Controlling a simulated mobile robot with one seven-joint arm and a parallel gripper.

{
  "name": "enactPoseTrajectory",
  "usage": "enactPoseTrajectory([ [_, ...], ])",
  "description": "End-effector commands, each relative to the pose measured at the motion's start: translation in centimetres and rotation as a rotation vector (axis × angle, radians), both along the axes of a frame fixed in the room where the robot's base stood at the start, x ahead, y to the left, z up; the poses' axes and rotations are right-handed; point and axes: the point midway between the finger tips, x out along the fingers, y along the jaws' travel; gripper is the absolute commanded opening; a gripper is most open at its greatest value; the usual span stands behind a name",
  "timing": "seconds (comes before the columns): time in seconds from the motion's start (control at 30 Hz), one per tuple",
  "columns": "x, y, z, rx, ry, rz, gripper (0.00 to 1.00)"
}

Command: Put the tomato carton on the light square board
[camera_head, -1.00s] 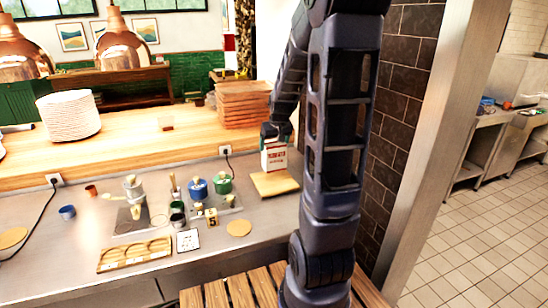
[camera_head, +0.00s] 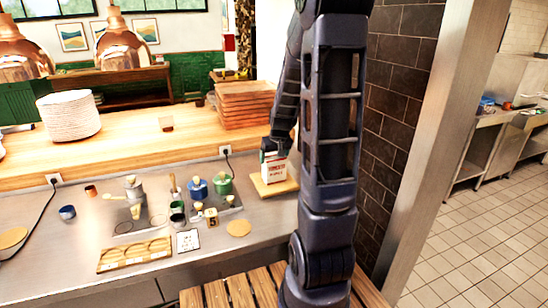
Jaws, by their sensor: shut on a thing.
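The tomato carton (camera_head: 275,170) is a white box with red lettering, upright at the light square board. My gripper (camera_head: 273,151) is shut on its top from above. The light square board (camera_head: 283,188) is a pale wooden square on the steel counter, close to my arm. The carton's base is over the board and looks to be at or very near its surface; I cannot tell if it touches. My arm stands just right of the board and is close to its right edge.
Blue (camera_head: 197,188) and green (camera_head: 223,184) pots, small cups and a number block (camera_head: 211,217) stand left of the board. A wooden tray with hollows (camera_head: 134,255) is at the front left. Stacked boards (camera_head: 245,105) stand on the ledge behind.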

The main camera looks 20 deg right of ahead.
Motion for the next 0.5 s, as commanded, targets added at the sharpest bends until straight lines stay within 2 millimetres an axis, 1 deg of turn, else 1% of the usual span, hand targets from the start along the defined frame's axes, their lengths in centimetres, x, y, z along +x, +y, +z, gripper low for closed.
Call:
enactPoseTrajectory([
  [0.03,0.03,0.00,-0.10,0.000,-0.001,0.000,0.14],
  [0.07,0.00,0.00,-0.17,0.000,0.001,0.000,0.84],
  [0.13,0.00,0.00,-0.14,0.000,0.000,0.000,0.97],
  [0.17,0.00,0.00,-0.14,0.000,0.000,0.000,1.00],
  [0.37,0.00,0.00,-0.11,0.000,0.000,0.000,1.00],
  [0.5,-0.08,0.00,0.41,0.000,-0.001,0.001,1.00],
])
